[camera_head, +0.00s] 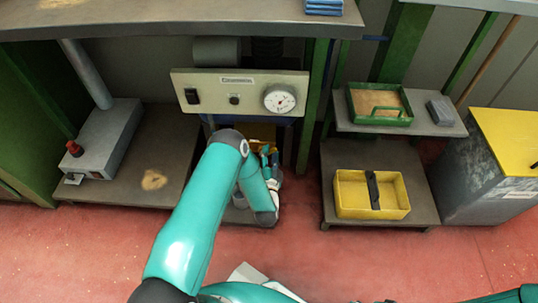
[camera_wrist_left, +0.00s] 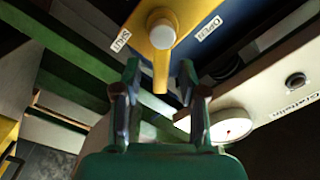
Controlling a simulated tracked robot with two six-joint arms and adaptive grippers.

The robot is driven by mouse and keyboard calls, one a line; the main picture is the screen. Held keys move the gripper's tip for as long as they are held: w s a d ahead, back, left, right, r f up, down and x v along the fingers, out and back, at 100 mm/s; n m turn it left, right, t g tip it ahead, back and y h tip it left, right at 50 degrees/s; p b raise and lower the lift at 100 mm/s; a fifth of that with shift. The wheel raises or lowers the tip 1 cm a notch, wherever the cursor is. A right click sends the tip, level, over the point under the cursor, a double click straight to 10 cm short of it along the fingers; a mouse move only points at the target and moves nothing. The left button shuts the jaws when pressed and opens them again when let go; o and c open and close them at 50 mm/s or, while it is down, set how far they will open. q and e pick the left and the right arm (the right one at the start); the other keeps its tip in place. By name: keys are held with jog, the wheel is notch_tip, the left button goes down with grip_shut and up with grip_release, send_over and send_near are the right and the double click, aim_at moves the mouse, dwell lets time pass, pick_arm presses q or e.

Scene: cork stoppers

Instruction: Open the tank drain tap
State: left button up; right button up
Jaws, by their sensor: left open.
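The tap has a yellow handle (camera_wrist_left: 161,76) with a pale round hub, seen close up in the left wrist view. It is on the blue tank (camera_wrist_left: 196,10), with a SHUT label (camera_wrist_left: 121,41) to the left of the hub and an OPEN label (camera_wrist_left: 210,29) to the right. My left gripper (camera_wrist_left: 158,72) is open, its two fingers on either side of the handle's end. I cannot tell whether either finger touches it. In the head view my left gripper (camera_head: 266,158) is under the control panel, and my arm hides most of the tap. My right gripper is out of view.
The control panel (camera_head: 212,92) with a dial (camera_head: 280,99) hangs just above the left gripper. A green post (camera_head: 313,100) stands to its right. A green tray (camera_head: 380,115) and a yellow crate (camera_head: 350,195) are on the right shelves. A grey machine (camera_head: 105,140) stands left.

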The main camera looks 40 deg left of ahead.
pick_arm(q)
jog(key=shift+w+a, duration=0.45)
jog(key=shift+w, duration=0.15)
